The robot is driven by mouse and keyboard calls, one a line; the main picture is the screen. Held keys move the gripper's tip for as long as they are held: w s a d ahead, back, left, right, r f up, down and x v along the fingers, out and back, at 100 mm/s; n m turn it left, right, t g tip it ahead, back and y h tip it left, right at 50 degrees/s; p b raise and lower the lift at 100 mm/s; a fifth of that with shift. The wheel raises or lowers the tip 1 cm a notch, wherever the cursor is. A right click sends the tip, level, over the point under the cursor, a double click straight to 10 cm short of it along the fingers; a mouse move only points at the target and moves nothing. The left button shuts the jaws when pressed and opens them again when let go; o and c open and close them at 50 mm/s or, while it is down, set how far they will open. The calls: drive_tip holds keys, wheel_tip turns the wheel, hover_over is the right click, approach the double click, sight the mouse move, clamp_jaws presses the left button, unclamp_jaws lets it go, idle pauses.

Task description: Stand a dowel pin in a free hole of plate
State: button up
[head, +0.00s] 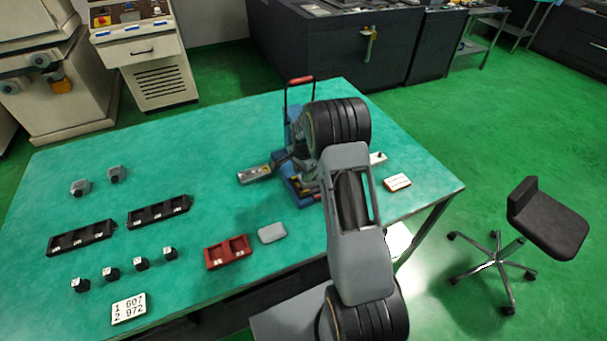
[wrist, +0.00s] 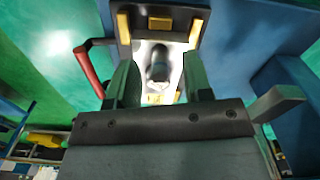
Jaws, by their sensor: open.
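My gripper (wrist: 160,64) is open in the wrist view, with one dark finger on each side. A dark, rounded upright piece (wrist: 158,68) shows between the fingers, apart from both; I cannot tell if it is a dowel pin. Behind it is a bright metal surface (wrist: 180,50) in a dark frame with yellowish edges, perhaps the plate; no holes can be made out. In the head view my arm covers much of the blue fixture (head: 293,133) with a red handle, and my fingers cannot be made out. A metal block (head: 255,173) lies left of the fixture.
On the green table (head: 190,225) are two black trays (head: 82,238) (head: 160,212), several small black pieces, a red tray (head: 228,252), a grey box (head: 272,233) and a number card (head: 129,308). A white label (head: 397,182) lies at right. The table's back left is clear.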

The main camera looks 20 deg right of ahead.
wheel_tip(320, 180, up, 13)
drive_tip(key=b, duration=0.1)
drive_tip(key=shift+b, duration=0.3)
